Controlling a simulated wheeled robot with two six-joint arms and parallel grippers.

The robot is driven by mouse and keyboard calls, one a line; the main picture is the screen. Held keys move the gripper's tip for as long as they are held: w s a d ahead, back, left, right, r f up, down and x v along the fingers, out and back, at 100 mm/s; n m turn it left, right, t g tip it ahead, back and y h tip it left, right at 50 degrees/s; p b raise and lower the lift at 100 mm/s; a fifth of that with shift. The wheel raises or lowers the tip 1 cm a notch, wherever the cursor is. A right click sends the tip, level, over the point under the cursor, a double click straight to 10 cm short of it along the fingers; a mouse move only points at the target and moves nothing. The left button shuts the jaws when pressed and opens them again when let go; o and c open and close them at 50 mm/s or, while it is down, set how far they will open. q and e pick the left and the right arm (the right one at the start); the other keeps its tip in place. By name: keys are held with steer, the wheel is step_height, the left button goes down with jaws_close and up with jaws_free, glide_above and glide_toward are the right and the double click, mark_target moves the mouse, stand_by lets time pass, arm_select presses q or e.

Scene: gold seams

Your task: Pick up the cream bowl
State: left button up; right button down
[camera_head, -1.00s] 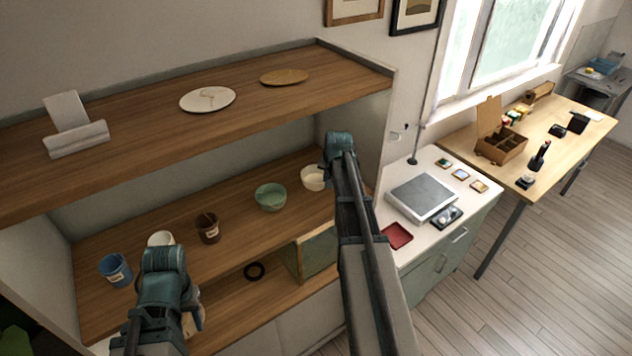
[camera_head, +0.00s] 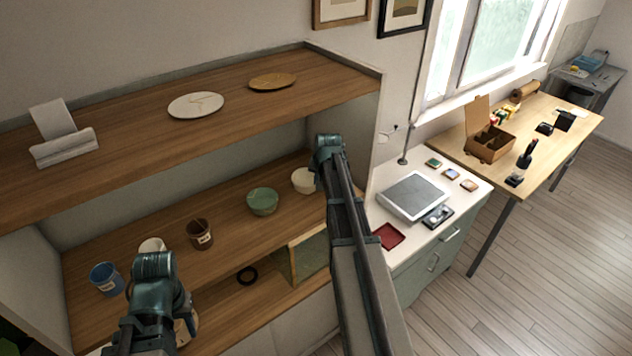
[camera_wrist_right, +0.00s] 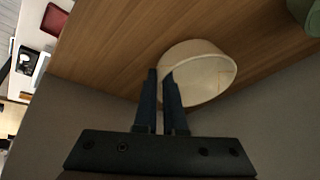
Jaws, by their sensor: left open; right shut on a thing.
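The cream bowl (camera_head: 304,181) stands at the right end of the middle shelf, partly hidden behind my right gripper (camera_head: 322,168). In the right wrist view the bowl (camera_wrist_right: 203,74) shows its pale inside, and my right gripper (camera_wrist_right: 163,75) is shut on its near wall, one finger on each side. I cannot tell whether the bowl is clear of the shelf. My left gripper (camera_head: 150,262) is at the lower left, in front of a cream cup (camera_head: 152,245); its fingers are hidden in the head view.
A green bowl (camera_head: 263,201) stands left of the cream bowl. A brown cup (camera_head: 200,235) and a blue cup (camera_head: 106,279) stand further left. The upper shelf (camera_head: 235,104) hangs above, and a side wall (camera_head: 352,130) closes the right end.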

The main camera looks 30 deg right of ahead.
step_height(320, 180, up, 4)
steer(key=p, duration=0.3)
arm_select(q)
step_height(320, 180, up, 5)
steer(key=shift+f+p, duration=0.15)
steer(key=shift+p, duration=0.5)
arm_select(e)
steer(key=s, duration=1.6)
steer(key=shift+a+r, duration=0.35)
